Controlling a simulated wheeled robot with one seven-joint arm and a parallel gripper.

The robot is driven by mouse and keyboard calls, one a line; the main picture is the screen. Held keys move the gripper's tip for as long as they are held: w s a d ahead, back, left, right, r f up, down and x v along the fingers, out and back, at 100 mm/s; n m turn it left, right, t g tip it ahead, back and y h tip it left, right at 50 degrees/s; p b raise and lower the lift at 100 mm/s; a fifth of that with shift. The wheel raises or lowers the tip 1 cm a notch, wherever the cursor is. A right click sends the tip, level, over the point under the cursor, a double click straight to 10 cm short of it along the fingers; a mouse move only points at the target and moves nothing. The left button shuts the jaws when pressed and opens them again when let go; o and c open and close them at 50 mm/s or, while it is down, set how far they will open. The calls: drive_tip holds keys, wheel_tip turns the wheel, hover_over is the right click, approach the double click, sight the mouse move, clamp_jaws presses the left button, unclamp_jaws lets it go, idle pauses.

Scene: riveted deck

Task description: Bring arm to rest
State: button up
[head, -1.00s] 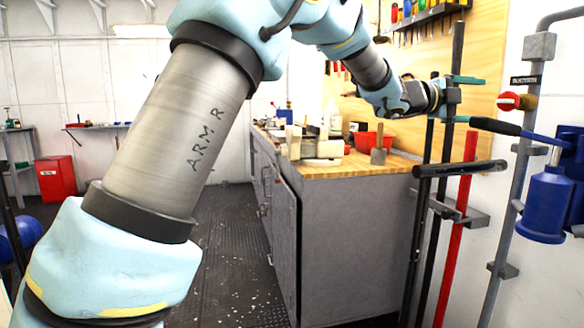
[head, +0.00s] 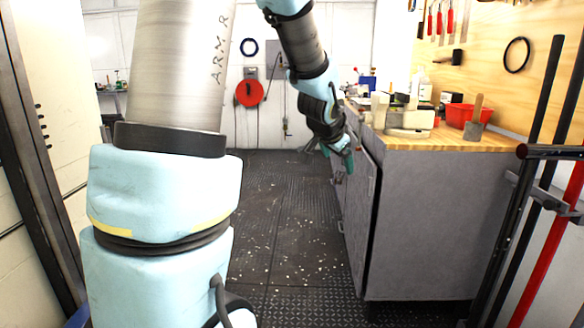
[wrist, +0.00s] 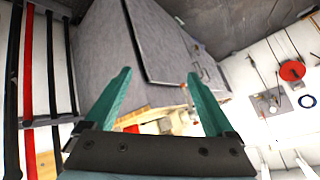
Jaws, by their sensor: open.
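My gripper (head: 345,152) hangs in front of the left side of the grey workbench in the head view, its teal fingers pointing down. In the wrist view both teal fingers of my gripper (wrist: 158,100) stand wide apart with nothing between them. My arm, marked "ARM R", is bent, with the forearm reaching down from the top of the head view. The gripper appears apart from the bench; the exact gap cannot be told.
Black and red bars (head: 545,255) stand in a rack at right. A red reel (head: 249,93) hangs on the back wall.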

drive_tip(key=s+a+f+n+g+y, duration=0.25)
drive_tip(key=s+a+f+n, duration=0.25)
drive_tip(key=s+a, duration=0.4)
drive_tip(key=s+a+f+n+g+y, duration=0.1)
drive_tip(key=s+a+f+n+g, duration=0.35)
drive_tip(key=s+a, duration=0.45)
wheel_tip(320, 180, up, 17)
drive_tip(key=s+p, duration=0.1)
drive_tip(key=p, duration=1.7)
drive_tip(key=shift+s+a+r, duration=0.15)
drive_tip(key=shift+s+a, duration=0.1)
drive_tip(key=shift+s, duration=0.15)
